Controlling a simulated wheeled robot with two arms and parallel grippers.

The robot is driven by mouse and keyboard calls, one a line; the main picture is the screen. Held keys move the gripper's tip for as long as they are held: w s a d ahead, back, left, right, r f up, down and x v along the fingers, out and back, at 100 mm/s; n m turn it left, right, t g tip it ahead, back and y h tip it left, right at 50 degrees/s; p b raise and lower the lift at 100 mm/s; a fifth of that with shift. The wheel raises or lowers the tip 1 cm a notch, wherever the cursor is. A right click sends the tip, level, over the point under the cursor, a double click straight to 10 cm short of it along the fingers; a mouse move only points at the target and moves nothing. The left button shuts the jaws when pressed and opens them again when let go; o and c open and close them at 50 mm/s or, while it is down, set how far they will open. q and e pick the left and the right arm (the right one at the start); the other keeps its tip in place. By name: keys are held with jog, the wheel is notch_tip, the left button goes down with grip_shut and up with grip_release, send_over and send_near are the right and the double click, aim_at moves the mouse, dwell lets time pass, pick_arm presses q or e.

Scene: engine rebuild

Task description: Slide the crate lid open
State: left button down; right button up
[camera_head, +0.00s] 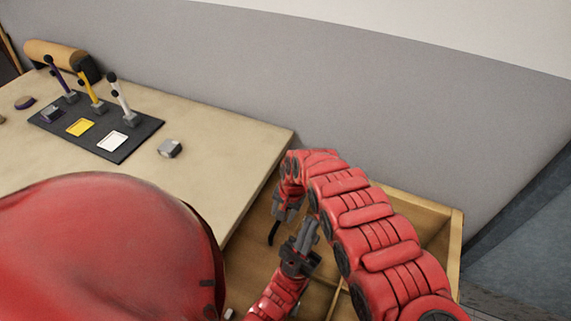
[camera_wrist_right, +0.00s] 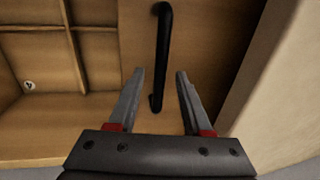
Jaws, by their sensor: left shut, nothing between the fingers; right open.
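The wooden crate (camera_head: 455,240) stands beyond the table's right end, partly hidden by my arms. Its lid (camera_head: 250,262) is a plain wooden panel with a black bar handle (camera_head: 272,234); the handle also shows in the right wrist view (camera_wrist_right: 162,55). Open compartments lie beside the lid. My right gripper (camera_head: 284,214) points down by the handle. In its wrist view the open right fingers (camera_wrist_right: 159,72) stand either side of the handle's lower part; I cannot tell whether they reach its depth. My left gripper (camera_head: 309,226) is shut and empty over the crate, close to the right gripper.
The table (camera_head: 205,130) borders the crate on the left. It holds a dark board (camera_head: 118,148) with several coloured levers and a small grey block (camera_head: 170,148). A small round part (camera_wrist_right: 30,86) lies in a crate compartment. A grey wall stands behind.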

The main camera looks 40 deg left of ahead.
jog(key=d+r+p, duration=0.3)
jog(key=r+p, duration=0.5)
jog(key=r, duration=0.9)
jog(key=shift+w+d, duration=0.15)
jog(key=shift+w, duration=0.2)
jog(key=shift+s+f, duration=0.1)
